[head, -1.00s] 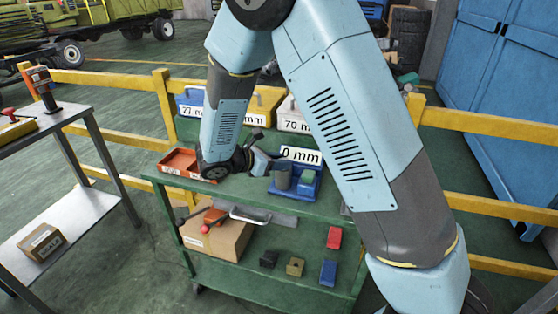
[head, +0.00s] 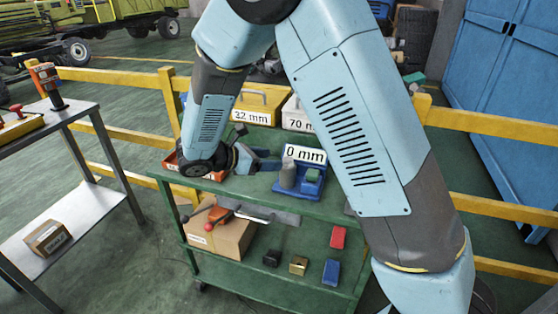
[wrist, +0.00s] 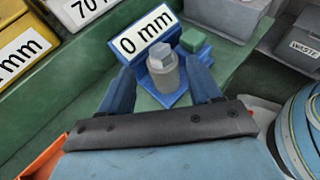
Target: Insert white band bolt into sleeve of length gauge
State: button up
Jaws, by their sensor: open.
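The length gauge has a blue base (head: 297,193) on the green cart top, with a "0 mm" sign (head: 304,155), a grey upright sleeve (head: 287,176) and a green block (head: 313,175). In the wrist view, a pale angular bolt head (wrist: 161,55) sits on top of the grey sleeve (wrist: 165,77). No white band shows, so I cannot tell how deep the bolt sits. My gripper (head: 272,160) is open and empty, left of the sleeve. In the wrist view its blue fingers (wrist: 160,66) lie to either side of the sleeve, with gaps.
An orange tray (head: 172,164) lies at the cart's left end. Bins marked "22 mm" (head: 262,101) and "70" (head: 297,117) stand behind. A grey bin marked "WASTE" (wrist: 300,45) stands near the gauge. Yellow rails (head: 130,85) run behind the cart.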

jog(key=v, duration=0.7)
jog(key=shift+s+a, duration=0.2)
jog(key=shift+a, duration=0.1)
jog(key=shift+r, duration=0.1)
jog(key=s+d+r+m+g+y, duration=0.3)
jog(key=d+r+m, duration=0.25)
jog(key=d, duration=0.55)
jog(key=s+d+r+m+g+y, duration=0.2)
jog(key=d+r+m, duration=0.35)
jog(key=d, duration=0.45)
jog(key=s+d+r+m+t+y, duration=0.2)
jog(key=s+d+r+m+y, duration=0.1)
jog(key=s+d+m, duration=0.2)
jog(key=s+d+r+m+t+y, duration=0.2)
jog(key=s+d+m, duration=0.3)
jog(key=s+m, duration=0.3)
jog(key=shift+s+d+r+y, duration=0.25)
jog(key=shift+r+y, duration=0.35)
jog(key=shift+y, duration=0.3)
